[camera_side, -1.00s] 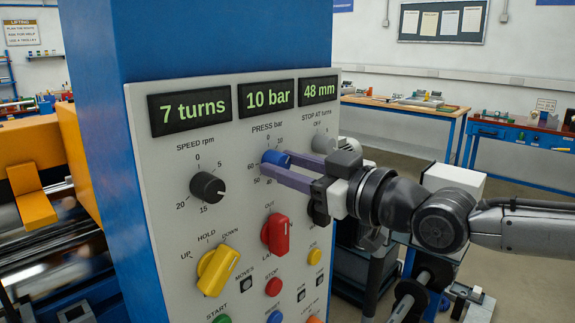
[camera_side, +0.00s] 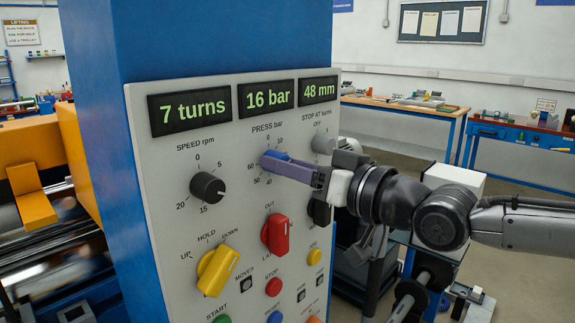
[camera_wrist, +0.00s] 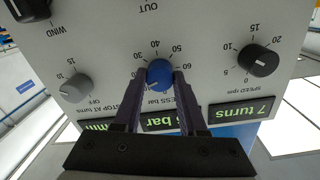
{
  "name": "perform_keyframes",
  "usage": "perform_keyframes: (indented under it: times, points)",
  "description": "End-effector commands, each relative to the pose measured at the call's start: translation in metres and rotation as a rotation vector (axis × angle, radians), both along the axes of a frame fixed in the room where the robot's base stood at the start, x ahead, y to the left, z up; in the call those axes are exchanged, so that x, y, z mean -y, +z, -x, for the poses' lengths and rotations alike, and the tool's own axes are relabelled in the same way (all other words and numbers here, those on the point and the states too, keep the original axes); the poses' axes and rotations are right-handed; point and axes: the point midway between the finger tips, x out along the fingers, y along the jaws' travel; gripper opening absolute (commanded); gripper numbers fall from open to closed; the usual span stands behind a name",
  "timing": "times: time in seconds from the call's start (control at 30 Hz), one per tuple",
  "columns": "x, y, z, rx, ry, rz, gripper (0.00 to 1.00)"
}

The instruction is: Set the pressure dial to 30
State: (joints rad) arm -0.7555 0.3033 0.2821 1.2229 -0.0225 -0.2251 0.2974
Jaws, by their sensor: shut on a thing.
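The pressure dial is a blue knob (camera_side: 270,158) under the label PRESS bar, on the upper middle of the grey panel. It also shows in the wrist view (camera_wrist: 159,74), with a scale of numbers around it. My gripper (camera_side: 283,166) is shut on the blue knob, one finger on each side of it in the wrist view (camera_wrist: 159,84). The fingers partly hide the knob in the side view. The pressure display (camera_side: 267,98) above it reads 16 bar.
A black speed knob (camera_side: 207,187) sits left of the dial, and a grey stop-at-turns knob (camera_side: 323,144) right. Below are a red lever knob (camera_side: 275,235), a yellow one (camera_side: 217,270) and several buttons. The other displays read 7 turns (camera_side: 190,107) and 48 mm (camera_side: 318,90).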

Motion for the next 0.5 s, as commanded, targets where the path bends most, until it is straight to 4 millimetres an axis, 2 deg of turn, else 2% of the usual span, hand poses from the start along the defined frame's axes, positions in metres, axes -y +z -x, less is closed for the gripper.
perform_keyframes:
  times: [0.5]
  points:
    - [0.001, -0.0004, -0.001, -0.347, -0.001, -0.345, 0.0]
